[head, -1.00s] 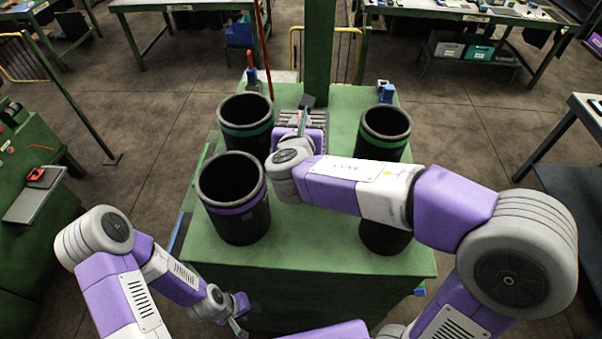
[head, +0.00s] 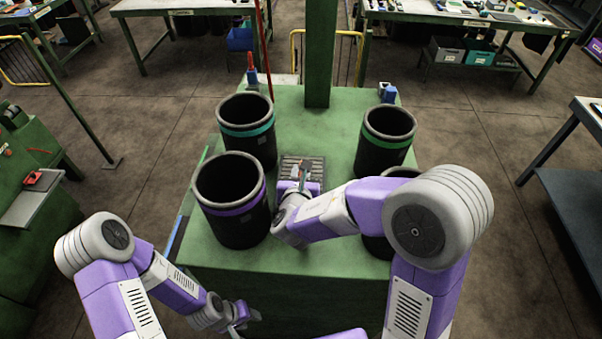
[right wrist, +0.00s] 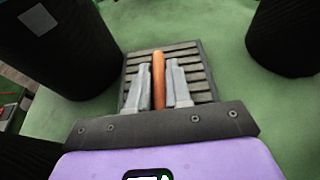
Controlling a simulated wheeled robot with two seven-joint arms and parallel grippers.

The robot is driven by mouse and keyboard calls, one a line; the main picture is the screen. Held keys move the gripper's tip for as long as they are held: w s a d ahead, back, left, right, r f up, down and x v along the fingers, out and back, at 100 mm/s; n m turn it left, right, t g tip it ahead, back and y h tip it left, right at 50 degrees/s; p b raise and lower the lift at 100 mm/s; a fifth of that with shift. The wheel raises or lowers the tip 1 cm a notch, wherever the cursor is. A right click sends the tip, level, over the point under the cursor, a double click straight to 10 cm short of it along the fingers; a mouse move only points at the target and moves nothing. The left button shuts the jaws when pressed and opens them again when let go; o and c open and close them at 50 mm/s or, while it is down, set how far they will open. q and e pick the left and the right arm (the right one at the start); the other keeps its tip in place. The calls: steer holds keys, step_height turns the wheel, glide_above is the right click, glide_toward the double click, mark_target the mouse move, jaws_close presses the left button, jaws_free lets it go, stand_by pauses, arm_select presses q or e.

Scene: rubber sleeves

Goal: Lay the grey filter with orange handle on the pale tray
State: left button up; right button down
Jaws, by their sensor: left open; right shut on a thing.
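The grey slatted filter (head: 290,164) is in front of my right gripper (head: 304,173), between the dark cylinders. In the right wrist view the filter (right wrist: 192,62) lies beyond the fingers, and its orange handle (right wrist: 158,82) is pinched between the two fingers of the right gripper (right wrist: 157,68). Whether the filter touches the green top under it cannot be told. My left gripper (head: 243,318) is open and empty, low at the front edge of the green block. A pale flat plate (head: 22,208) with a red item is at the far left; I cannot tell whether it is the tray.
Several dark open cylinders, one with a purple band (head: 233,210), one teal-banded (head: 248,140) and one green-banded (head: 385,150), stand on the green block (head: 330,255). A green post (head: 320,50) rises behind. The lane between the cylinders is narrow.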

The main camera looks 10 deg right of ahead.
steer(key=shift+s, duration=0.1)
steer(key=c, duration=1.5)
jaws_free()
steer(key=shift+f, duration=0.1)
steer(key=o, duration=0.4)
steer(key=shift+o, duration=0.2)
steer(key=shift+r, duration=0.2)
